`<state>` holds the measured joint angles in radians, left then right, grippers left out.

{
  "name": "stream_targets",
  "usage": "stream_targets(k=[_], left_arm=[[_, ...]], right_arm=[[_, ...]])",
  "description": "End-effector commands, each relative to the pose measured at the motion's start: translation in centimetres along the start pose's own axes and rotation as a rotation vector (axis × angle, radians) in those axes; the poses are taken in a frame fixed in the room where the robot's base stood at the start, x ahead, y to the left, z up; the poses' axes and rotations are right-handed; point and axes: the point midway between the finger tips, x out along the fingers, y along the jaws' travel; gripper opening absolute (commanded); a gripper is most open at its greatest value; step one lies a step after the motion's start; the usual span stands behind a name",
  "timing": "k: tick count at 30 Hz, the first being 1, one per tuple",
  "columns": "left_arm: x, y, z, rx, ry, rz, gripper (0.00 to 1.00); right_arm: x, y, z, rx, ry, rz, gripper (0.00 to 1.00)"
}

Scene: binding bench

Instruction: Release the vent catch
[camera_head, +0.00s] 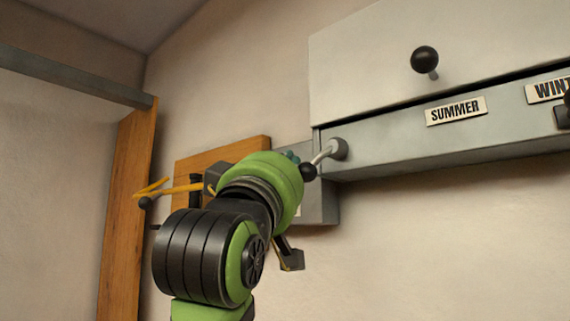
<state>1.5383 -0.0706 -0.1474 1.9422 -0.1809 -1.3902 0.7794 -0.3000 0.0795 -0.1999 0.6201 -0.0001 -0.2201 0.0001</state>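No part in view is labelled as the vent catch. A short pale lever (324,154) with a black ball end (308,172) sticks out from a round pivot at the left end of the grey rail. My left gripper (288,254) is mostly hidden behind my green and black wrist; a dark, finger-like part shows below it. The wrist covers part of a wooden board (240,150) and a grey box (320,205) on the wall. I cannot tell whether the ball end touches my wrist. My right gripper is not in view.
A yellow strip (168,189) runs from a dark knob (146,203) on the wooden post (125,220) towards the board. The grey rail (400,140) carries SUMMER (456,110) and WINTER (548,90) labels. A black knob (424,60) sits on the panel above. The lower right wall is clear.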

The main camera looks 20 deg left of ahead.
Motion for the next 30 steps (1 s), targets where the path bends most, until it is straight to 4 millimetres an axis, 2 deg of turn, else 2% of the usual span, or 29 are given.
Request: stream_targets(k=[30], left_arm=[[-0.22, -0.03, 0.55, 0.000, -0.006, 0.000, 0.00]], right_arm=[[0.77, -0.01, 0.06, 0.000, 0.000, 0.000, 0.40]])
